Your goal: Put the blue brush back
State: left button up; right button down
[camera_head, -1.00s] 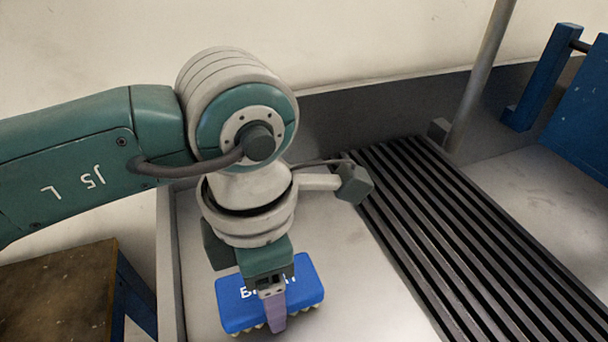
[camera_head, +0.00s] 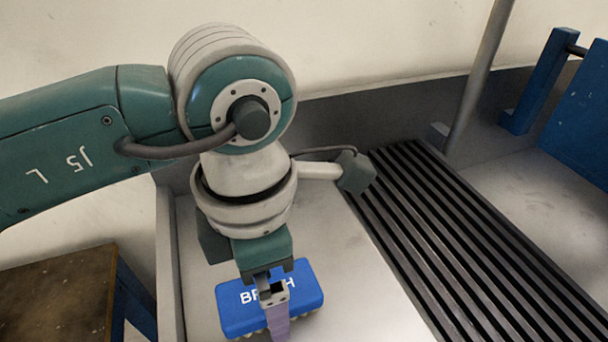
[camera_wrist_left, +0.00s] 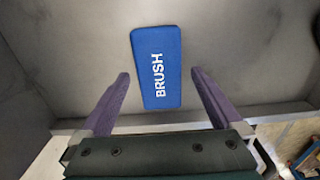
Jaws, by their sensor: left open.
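The blue brush (camera_head: 240,310) is a block with white BRUSH lettering on top and pale bristles beneath. It lies bristles down on the light tray floor, at the lower middle of the head view. My left gripper (camera_head: 277,322) hangs over the brush's near side and hides part of its lettering. In the left wrist view its two purple fingers (camera_wrist_left: 160,76) are spread wide and empty. The brush (camera_wrist_left: 156,65) shows between and beyond them, with a gap on each side. My right gripper is not in view.
The light tray floor (camera_head: 330,270) is clear around the brush. A dark slatted grate (camera_head: 450,240) runs along its right. A grey pole (camera_head: 480,75) and blue frame (camera_head: 575,120) stand at the back right. A brown-topped table (camera_head: 60,300) is at lower left.

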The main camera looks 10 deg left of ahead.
pick_arm(q)
notch_tip(320, 180, up, 10)
jog(key=p, duration=0.1)
jog(key=s+d+r+g+h, duration=0.1)
jog(key=s+d+r+h, duration=0.3)
jog(key=d, duration=0.4)
jog(key=s+d+r+g+h, duration=0.1)
jog(key=s+d+r+h, duration=0.15)
jog(key=d+h, duration=0.55)
jog(key=w+r+n+t+h, duration=0.3)
jog(key=r+n+t+h, duration=0.25)
jog(key=r, duration=0.35)
jog(key=w+r+n+t+h, duration=0.3)
jog(key=r+n+t+h, duration=0.15)
jog(key=r+n, duration=0.4)
jog(key=w+a+r+n+t+y, duration=0.1)
jog(key=w+a+n+t+y, duration=0.7)
jog(key=a+n+t+y, duration=0.55)
jog(key=a+f+n+g+y, duration=0.5)
jog(key=a+f+n+y, duration=0.4)
jog(key=f+n, duration=0.35)
jog(key=s+a+f+n+g, duration=0.4)
jog(key=s+f+g, duration=0.35)
jog(key=f, duration=0.45)
jog(key=s+d+f+n+g, duration=0.1)
jog(key=s+f+g, duration=0.4)
jog(key=s, duration=0.7)
jog(key=shift+f+h, duration=0.35)
